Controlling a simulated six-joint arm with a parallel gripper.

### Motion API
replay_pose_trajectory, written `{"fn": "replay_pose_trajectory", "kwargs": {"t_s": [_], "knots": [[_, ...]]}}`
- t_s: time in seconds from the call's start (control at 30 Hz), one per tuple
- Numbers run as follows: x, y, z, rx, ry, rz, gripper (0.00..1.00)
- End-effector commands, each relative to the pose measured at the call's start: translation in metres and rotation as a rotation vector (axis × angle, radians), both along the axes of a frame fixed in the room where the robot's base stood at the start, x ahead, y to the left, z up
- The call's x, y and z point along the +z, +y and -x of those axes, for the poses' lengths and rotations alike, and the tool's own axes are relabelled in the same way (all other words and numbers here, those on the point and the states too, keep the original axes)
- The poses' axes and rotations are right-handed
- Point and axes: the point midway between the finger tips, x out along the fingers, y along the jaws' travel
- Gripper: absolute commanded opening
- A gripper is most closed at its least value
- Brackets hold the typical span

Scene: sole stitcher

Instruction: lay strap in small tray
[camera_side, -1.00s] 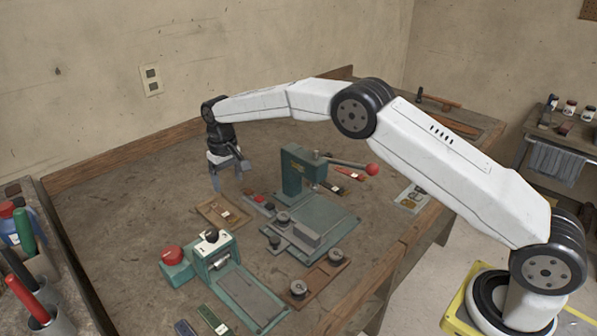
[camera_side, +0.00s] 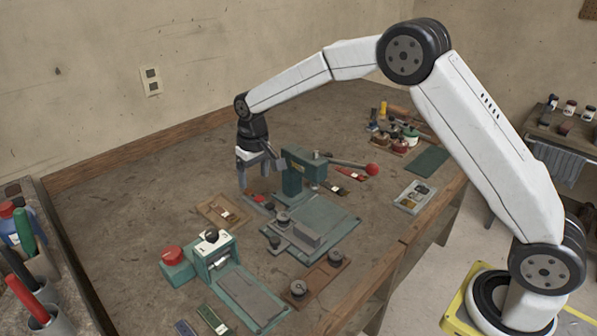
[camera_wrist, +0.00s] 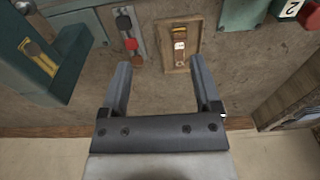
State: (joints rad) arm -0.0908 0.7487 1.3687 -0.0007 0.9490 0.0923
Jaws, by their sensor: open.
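The small tray (camera_side: 205,208) is a shallow wooden frame on the bench, left of the green press; it also shows in the wrist view (camera_wrist: 167,62). A short brown strap with a pale tag (camera_side: 226,214) lies inside it, and it shows in the wrist view (camera_wrist: 180,42). My gripper (camera_side: 257,178) is open and empty, above the bench behind and to the right of the tray. In the wrist view its two fingers (camera_wrist: 159,65) are spread apart with bare bench between them.
The green press (camera_side: 293,172) with its red-knobbed lever stands close on the gripper's right. A plate with red and black knobs (camera_wrist: 131,42) lies beside the tray. A teal clamp fixture (camera_side: 212,252) sits in front.

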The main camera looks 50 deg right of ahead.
Motion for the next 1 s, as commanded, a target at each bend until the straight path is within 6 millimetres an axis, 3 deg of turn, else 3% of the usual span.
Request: {"fn": "replay_pose_trajectory", "kwargs": {"t_s": [0.43,1.0], "knots": [[0.011,-0.026,0.095,0.000,-0.066,-0.001,0.81],[-0.002,-0.048,0.242,0.000,-0.142,0.004,0.81]]}}
